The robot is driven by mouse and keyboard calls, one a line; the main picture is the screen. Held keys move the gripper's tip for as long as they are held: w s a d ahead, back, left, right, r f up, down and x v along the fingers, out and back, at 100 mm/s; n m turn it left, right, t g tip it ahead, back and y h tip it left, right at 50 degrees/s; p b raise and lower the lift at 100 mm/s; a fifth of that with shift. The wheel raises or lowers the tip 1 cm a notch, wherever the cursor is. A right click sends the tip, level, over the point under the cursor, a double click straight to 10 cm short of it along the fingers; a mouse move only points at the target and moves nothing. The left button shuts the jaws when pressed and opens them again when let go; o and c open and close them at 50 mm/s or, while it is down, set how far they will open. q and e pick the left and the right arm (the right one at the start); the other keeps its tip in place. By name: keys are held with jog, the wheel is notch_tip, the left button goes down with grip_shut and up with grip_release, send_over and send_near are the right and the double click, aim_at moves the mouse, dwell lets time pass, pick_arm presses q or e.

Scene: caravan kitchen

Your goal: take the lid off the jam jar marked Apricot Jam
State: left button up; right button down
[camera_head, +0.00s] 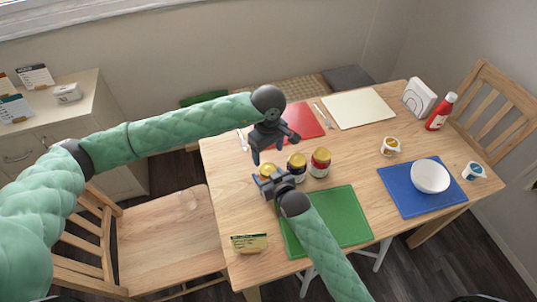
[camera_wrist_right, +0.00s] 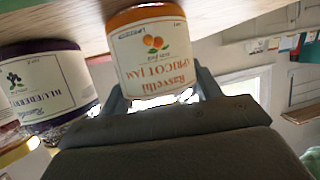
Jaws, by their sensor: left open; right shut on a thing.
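The Apricot Jam jar (camera_wrist_right: 150,55) has an orange and white label, upside down in the right wrist view, and stands on the table. In the head view its gold lid (camera_head: 267,168) shows on top, and most of the jar is hidden. My right gripper (camera_head: 268,186) is shut around this jar; its fingers flank the jar in the wrist view (camera_wrist_right: 160,95). My left gripper (camera_head: 274,146) is open and empty, pointing down just behind and above the lid. A dark Blueberry jar (camera_head: 297,167) stands beside it, also in the wrist view (camera_wrist_right: 45,85).
A red jar (camera_head: 320,163) stands right of the Blueberry jar. A green mat (camera_head: 345,215) lies in front, a red mat (camera_head: 305,122) behind. A yellow-green box (camera_head: 249,243) lies near the front edge.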

aim_at(268, 169)
pick_arm(q)
jog(key=shift+f, duration=3.8)
jog(key=c, duration=1)
jog(key=shift+n, duration=1.6)
jog(key=o, duration=1.1)
jog(key=shift+c, duration=0.2)
